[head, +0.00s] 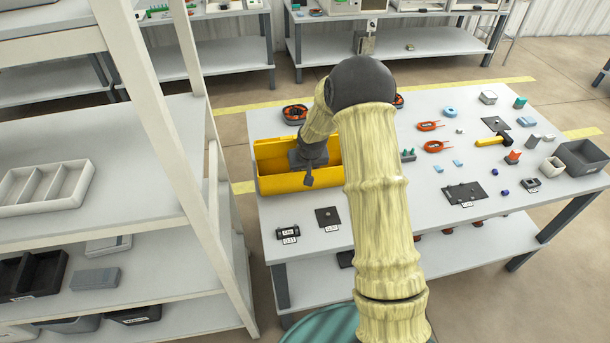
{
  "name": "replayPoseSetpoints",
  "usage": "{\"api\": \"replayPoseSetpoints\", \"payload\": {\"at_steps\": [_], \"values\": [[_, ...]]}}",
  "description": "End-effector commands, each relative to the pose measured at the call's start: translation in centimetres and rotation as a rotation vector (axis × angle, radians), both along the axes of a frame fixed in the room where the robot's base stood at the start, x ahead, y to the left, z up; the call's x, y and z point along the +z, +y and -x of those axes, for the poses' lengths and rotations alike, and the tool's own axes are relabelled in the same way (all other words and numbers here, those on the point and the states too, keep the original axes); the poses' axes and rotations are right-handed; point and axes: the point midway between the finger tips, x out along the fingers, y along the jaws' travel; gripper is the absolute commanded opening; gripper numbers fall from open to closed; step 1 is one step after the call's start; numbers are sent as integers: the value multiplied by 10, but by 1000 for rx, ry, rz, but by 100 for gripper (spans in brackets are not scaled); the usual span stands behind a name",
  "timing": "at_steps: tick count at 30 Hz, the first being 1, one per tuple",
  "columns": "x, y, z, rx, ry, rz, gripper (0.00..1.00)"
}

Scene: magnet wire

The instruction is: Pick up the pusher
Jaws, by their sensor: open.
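My gripper (309,178) is at the left end of the table, over the yellow bin (278,184), pointing down. Its fingers are small and dark in this view; nothing is seen between them. I cannot single out the pusher among the small parts in view. The bin's inside is partly hidden by my gripper and arm, so I cannot tell what lies in it. My arm also hides the middle of the table.
A white shelf rack (160,145) stands close on the left. The table's front strip is mostly clear.

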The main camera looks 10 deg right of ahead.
Motion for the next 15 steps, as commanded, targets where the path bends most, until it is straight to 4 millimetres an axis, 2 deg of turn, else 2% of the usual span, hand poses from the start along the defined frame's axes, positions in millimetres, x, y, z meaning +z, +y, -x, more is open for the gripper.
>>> {"api": "replayPoseSetpoints", "payload": {"at_steps": [8,15], "values": [[0,0,0,0,0,0,47],[0,0,0,0,0,0,2]]}}
